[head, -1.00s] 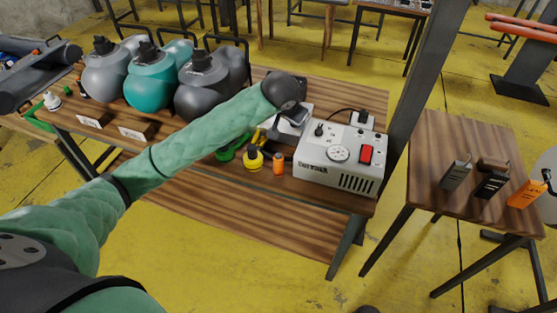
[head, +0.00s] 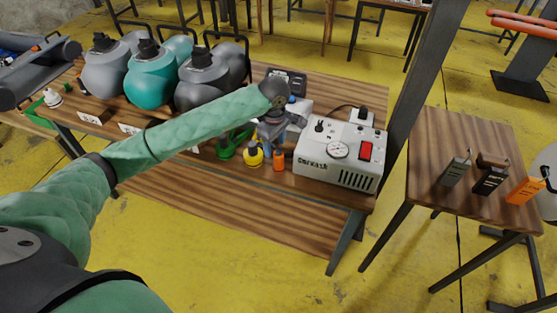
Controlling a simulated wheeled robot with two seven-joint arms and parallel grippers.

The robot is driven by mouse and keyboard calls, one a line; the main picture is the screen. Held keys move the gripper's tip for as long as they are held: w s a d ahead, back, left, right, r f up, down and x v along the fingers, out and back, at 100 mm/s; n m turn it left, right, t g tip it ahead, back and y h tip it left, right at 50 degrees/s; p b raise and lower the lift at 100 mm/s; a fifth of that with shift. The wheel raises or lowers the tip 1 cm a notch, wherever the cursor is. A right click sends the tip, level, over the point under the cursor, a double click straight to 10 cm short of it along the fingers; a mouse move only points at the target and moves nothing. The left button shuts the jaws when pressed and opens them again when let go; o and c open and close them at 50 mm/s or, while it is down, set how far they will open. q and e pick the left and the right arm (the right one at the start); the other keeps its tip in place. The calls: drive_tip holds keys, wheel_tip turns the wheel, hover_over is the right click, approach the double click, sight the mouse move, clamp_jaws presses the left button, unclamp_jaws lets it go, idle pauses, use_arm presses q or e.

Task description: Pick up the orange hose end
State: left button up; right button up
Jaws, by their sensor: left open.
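The orange hose end (head: 279,161) stands at the front edge of the wooden bench, left of the white pump box and right of a yellow-capped piece (head: 253,156). My left gripper (head: 276,143) is open, pointing down just above and behind the orange hose end. Its fingers are small and partly merge with the things behind, so I cannot tell whether they touch it. The hose behind the orange end is mostly hidden by the gripper. My right gripper is out of view.
The white pump box (head: 340,155) with a gauge and red switch stands close on the right. A green piece (head: 228,148) lies to the left. A side table (head: 470,140) holds several small devices.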

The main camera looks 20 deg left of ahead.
sight(278, 152)
use_arm(q)
drive_tip(key=shift+f, duration=0.3)
wheel_tip(278, 152, down, 2)
drive_tip(key=shift+d+p, duration=0.1)
drive_tip(key=shift+p, duration=0.4)
drive_tip(key=f, duration=0.1)
drive_tip(key=f+p, duration=0.1)
drive_tip(key=d+f+p, duration=0.1)
drive_tip(key=shift+w+f, duration=0.25)
drive_tip(key=shift+f, duration=0.85)
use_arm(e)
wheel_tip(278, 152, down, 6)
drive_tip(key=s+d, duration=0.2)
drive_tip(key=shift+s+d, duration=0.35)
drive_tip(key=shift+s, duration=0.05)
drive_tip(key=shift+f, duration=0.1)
use_arm(q)
drive_tip(key=c, duration=1)
drive_tip(key=shift+c, duration=0.2)
drive_tip(key=shift+r, duration=0.1)
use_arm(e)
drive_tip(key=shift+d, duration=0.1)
